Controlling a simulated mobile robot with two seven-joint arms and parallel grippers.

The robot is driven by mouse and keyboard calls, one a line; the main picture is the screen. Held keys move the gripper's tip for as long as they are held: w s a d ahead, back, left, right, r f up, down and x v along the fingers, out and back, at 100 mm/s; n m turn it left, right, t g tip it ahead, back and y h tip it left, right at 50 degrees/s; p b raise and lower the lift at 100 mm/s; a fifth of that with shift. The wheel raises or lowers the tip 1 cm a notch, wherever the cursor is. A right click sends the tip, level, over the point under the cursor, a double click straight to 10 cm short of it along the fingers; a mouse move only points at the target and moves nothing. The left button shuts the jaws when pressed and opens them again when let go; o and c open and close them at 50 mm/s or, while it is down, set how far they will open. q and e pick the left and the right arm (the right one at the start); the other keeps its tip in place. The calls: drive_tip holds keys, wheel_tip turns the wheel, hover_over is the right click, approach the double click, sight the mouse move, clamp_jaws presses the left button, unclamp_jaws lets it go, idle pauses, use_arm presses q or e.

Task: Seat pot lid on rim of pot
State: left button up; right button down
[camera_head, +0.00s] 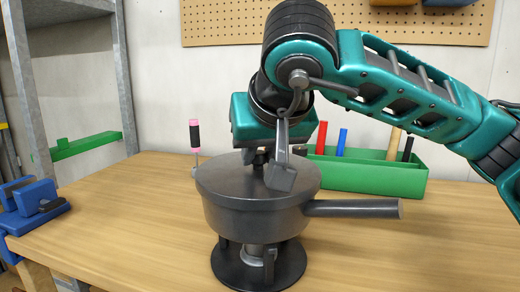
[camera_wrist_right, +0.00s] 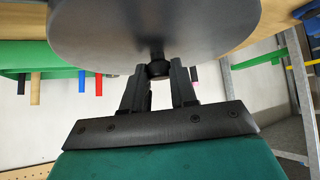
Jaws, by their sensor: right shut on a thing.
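The dark grey pot (camera_head: 250,220) stands on a round black stand (camera_head: 228,268) on the wooden table, its handle (camera_head: 350,208) pointing right. The grey pot lid (camera_head: 220,182) lies level over the pot's mouth; whether it touches the rim all round I cannot tell. My right gripper (camera_head: 260,160) comes down from above and is shut on the lid's knob. In the right wrist view my right gripper's fingers (camera_wrist_right: 158,80) close around the black knob (camera_wrist_right: 158,68) under the broad lid disc (camera_wrist_right: 155,30). My left gripper is in neither view.
A green tool holder (camera_head: 370,178) with several upright tools stands behind the pot at right. A pink-and-black handled tool (camera_head: 195,135) stands behind left. A blue vise (camera_head: 35,205) is at the left table edge. The table's front right (camera_head: 430,250) is clear.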

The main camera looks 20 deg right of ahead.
drive_tip(key=c, duration=0.8)
unclamp_jaws()
drive_tip(key=shift+f, duration=0.1)
drive_tip(key=p+v, duration=0.2)
drive_tip(key=v, duration=1.1)
